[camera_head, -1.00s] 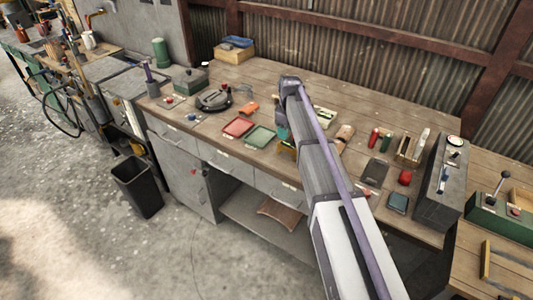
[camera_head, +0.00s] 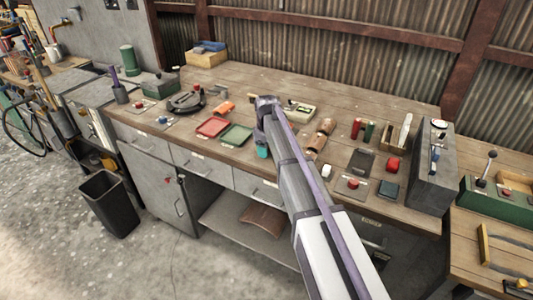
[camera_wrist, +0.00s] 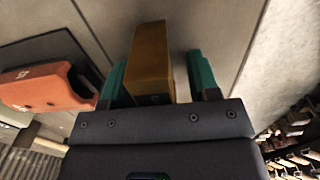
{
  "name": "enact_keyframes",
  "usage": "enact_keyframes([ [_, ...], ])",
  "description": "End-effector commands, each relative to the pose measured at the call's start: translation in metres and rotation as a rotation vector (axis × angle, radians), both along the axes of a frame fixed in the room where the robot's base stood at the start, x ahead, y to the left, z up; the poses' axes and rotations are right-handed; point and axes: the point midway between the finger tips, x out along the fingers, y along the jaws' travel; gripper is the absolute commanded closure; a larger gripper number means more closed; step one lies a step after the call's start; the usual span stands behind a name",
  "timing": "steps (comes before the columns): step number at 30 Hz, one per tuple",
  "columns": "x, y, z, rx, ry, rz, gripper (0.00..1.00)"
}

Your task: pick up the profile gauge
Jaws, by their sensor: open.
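An ochre, box-shaped piece, which I take to be the profile gauge (camera_wrist: 151,60), stands between the teal fingers in the wrist view. My gripper (camera_wrist: 158,80) is open around it, with a visible gap on the right side and a narrower one on the left. I cannot tell if a finger touches it. In the head view my gripper (camera_head: 262,151) is low over the front part of the bench, right of the green tray (camera_head: 236,136). The ochre piece is hidden behind my arm there.
The wooden bench (camera_head: 265,82) carries a red tray (camera_head: 212,127) and an orange item (camera_head: 224,107) to the left. Brown rounded blocks (camera_head: 317,143) lie close on the right. In the wrist view an orange-red curved piece (camera_wrist: 48,88) is beside the gripper. A grey box (camera_head: 431,172) stands further right.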

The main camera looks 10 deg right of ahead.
Motion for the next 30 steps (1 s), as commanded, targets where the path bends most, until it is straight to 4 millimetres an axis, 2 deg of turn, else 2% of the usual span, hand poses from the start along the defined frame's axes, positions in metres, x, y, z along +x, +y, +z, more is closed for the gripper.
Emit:
enact_keyframes([
  [5,0.0000,0.0001,0.0009,0.000,0.000,0.000,0.45],
  [21,0.0000,0.0001,0.0009,0.000,0.000,0.000,0.95],
  [27,0.0000,0.0001,0.0014,0.000,0.000,0.000,0.95],
  [30,0.0000,0.0001,0.0079,0.000,0.000,0.000,0.95],
])
